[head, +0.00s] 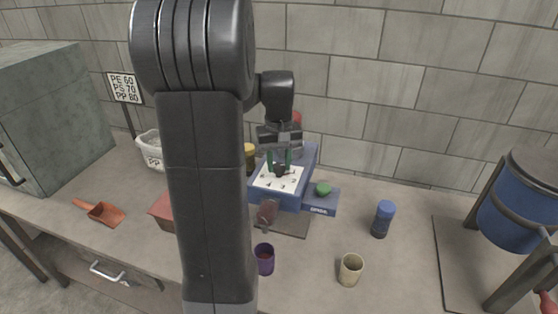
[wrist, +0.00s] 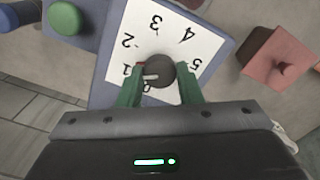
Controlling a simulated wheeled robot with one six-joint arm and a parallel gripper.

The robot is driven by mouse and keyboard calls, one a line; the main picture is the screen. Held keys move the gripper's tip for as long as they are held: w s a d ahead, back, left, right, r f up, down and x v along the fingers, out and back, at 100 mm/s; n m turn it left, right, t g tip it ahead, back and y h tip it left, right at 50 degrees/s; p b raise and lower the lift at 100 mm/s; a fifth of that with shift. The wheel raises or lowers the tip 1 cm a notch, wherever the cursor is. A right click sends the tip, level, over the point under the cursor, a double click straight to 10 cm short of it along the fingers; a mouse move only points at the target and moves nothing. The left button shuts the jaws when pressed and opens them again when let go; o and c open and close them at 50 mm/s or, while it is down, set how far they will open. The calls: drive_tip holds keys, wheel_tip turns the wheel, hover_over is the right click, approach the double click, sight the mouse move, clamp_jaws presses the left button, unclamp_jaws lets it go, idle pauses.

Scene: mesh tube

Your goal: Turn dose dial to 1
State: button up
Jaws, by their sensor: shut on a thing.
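The dose dial is a dark round knob (wrist: 160,70) on a white panel (wrist: 172,20) marked 0 to 5. In the head view my gripper (head: 280,163) is over the white panel (head: 264,181) on the blue dosing unit (head: 309,163). The knob is mostly hidden there.
A green button (head: 323,189) is on a blue box right of the panel. A purple cup (head: 264,259), a beige cup (head: 350,269) and a blue-capped jar (head: 382,219) stand in front and to the right. A red scoop (head: 103,213) lies left. My arm hides part of the bench.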

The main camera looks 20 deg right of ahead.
sight(279, 165)
drive_tip(key=shift+n, duration=0.8)
drive_tip(key=o, duration=1)
drive_tip(key=shift+r, duration=0.1)
wheel_tip(279, 165, up, 14)
drive_tip(key=shift+f+b, duration=0.15)
drive_tip(key=shift+b, duration=0.35)
